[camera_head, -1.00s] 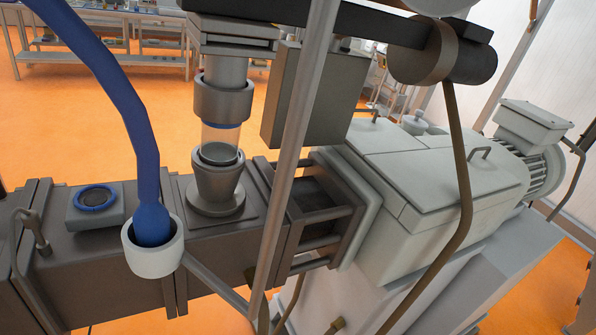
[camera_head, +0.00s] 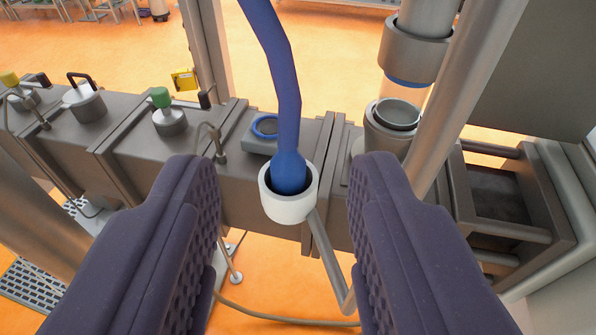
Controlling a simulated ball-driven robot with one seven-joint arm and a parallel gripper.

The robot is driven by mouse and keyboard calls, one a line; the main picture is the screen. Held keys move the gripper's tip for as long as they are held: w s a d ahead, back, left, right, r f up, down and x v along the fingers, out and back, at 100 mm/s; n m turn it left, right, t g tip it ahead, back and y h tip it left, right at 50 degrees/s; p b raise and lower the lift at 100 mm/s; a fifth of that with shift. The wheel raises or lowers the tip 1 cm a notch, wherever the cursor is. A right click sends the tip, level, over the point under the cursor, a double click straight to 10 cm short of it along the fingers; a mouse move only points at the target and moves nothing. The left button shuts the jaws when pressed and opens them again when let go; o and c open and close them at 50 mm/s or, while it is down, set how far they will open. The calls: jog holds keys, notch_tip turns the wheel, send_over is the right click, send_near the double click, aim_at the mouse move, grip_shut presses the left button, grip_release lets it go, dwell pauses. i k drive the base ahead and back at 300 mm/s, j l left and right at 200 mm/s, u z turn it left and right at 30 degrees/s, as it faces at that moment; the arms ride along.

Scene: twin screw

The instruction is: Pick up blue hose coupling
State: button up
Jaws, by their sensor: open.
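The blue hose coupling (camera_head: 289,174) sits upright in a white cup-shaped holder (camera_head: 290,207) on a grey bracket arm, and its blue hose (camera_head: 283,75) rises from it towards the top of the picture. The coupling's lower end is hidden inside the holder. My gripper (camera_head: 284,190) shows as two dark purple ridged fingers. It is open and empty, with one finger to the left and one to the right of the holder. The fingers appear nearer to the camera than the coupling, and neither visibly touches it.
Behind the holder runs a grey machine barrel (camera_head: 225,180) with a blue-ringed port (camera_head: 266,126), a green-knobbed fitting (camera_head: 165,110) and a black-handled lid (camera_head: 84,98). A grey diagonal post (camera_head: 470,90) stands close on the right. A glass-and-metal feed column (camera_head: 416,45) stands behind it.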

aim_at(288, 169)
jog(key=k+z, duration=0.6)
jog(key=i+j+z, duration=0.1)
jog(key=j+z, duration=0.35)
jog(key=j, duration=0.15)
jog(key=j+z, duration=0.45)
jog(key=j, duration=0.15)
jog(key=i+j, duration=0.1)
jog(key=j, duration=0.3)
jog(key=i+j+z, duration=0.1)
jog(key=j, duration=0.65)
jog(key=i, duration=0.5)
